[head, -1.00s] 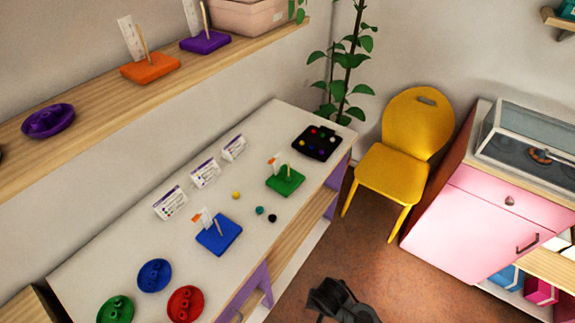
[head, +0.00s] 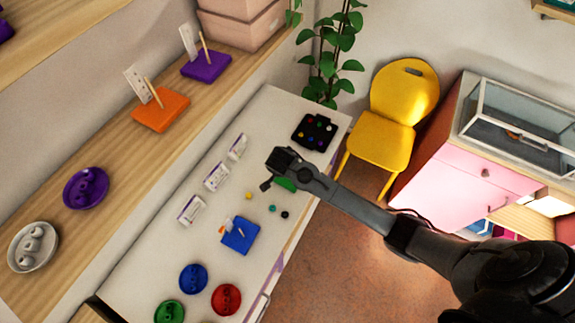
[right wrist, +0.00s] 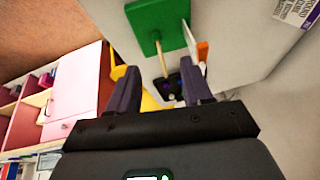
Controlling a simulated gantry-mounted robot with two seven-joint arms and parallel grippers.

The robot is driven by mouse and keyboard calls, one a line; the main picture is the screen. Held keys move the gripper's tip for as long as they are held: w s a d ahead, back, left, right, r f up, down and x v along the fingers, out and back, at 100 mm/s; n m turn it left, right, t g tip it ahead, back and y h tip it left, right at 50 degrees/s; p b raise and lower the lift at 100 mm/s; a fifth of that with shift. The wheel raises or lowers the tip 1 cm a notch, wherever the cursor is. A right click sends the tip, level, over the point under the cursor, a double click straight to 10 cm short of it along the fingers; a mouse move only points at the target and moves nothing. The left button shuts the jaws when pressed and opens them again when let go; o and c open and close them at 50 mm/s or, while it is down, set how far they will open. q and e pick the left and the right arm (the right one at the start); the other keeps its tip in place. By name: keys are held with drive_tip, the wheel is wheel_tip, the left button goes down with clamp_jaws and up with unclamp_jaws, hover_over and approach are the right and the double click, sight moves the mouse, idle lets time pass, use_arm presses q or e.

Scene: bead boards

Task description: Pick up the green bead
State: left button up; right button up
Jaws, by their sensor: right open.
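A small teal-green bead (head: 272,208) lies loose on the white table between a yellow bead (head: 248,196) and a black bead (head: 285,214). The black tray (head: 302,142) at the table's far end holds several coloured beads, too small to tell apart surely. My right gripper (head: 268,174) is over the table beside the green peg board (head: 285,184), which it partly hides, up-picture from the loose beads. In the right wrist view, its jaws (right wrist: 160,88) are apart and empty; the green board (right wrist: 158,22) with its peg shows beyond them. My left gripper is out of view.
A blue peg board (head: 241,236) stands nearer, with blue (head: 193,278), red (head: 226,299) and green (head: 168,312) round dishes. Several white cards line the wall side. A shelf (head: 110,165) with orange and purple boards runs above the table. A yellow chair (head: 385,135) stands beyond.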

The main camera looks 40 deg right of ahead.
drive_tip(key=x, duration=0.3)
drive_tip(key=shift+s+d+f, duration=0.1)
drive_tip(key=shift+s+f, duration=0.05)
drive_tip(key=shift+f, duration=0.15)
drive_tip(key=shift+x, duration=3.2)
drive_tip(key=shift+f, duration=0.1)
clamp_jaws()
